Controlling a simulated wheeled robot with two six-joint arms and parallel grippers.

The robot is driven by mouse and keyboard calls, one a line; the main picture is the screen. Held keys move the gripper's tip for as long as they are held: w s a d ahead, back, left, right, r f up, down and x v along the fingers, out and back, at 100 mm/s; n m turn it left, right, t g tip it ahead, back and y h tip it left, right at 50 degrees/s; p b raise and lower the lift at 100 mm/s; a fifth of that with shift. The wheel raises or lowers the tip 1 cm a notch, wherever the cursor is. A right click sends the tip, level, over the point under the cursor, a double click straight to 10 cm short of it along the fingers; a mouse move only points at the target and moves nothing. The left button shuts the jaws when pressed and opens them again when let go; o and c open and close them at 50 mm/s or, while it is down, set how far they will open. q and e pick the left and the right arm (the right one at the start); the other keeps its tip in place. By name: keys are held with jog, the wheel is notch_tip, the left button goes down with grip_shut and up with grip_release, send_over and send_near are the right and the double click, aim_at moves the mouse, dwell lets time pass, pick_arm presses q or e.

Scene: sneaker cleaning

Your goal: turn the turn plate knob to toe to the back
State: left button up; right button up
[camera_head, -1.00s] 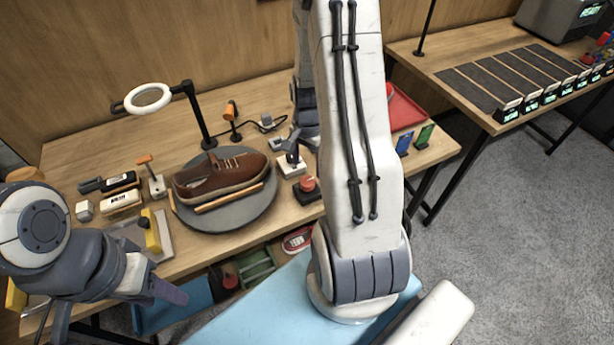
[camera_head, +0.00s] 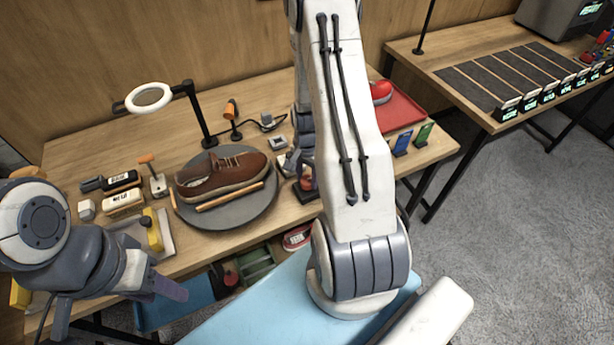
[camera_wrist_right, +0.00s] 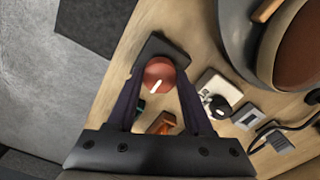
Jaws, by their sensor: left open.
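The red turn plate knob (camera_wrist_right: 160,74) has a white mark and sits on a dark square base (camera_wrist_right: 160,48). In the head view the knob (camera_head: 307,183) is partly hidden by my right gripper. My right gripper (camera_wrist_right: 159,88) is open, with one finger on each side of the knob in the wrist view; whether the fingers touch it is unclear. A brown laced shoe (camera_head: 222,172) lies lengthwise across the round dark turn plate (camera_head: 235,217). A wooden strip (camera_head: 230,196) lies along the shoe's near side. My left gripper (camera_head: 115,305) is open and empty at lower left.
A ring lamp (camera_head: 150,97) stands behind the plate. Labelled blocks (camera_head: 122,203) and a tray with a yellow block (camera_head: 154,228) are left of the plate. A red tray (camera_head: 400,110) lies behind my right arm. A small switch box (camera_wrist_right: 218,90) is close to the knob.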

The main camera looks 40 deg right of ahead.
jog(key=shift+n, duration=0.5)
grip_shut()
jog(key=n, duration=0.3)
jog(key=shift+n+b, duration=0.4)
jog(key=n, duration=0.4)
jog(key=shift+n, duration=0.3)
jog(key=n+b, duration=0.1)
jog(key=n, duration=0.3)
jog(key=shift+n, duration=2.2)
jog(key=o, duration=1.3)
grip_release()
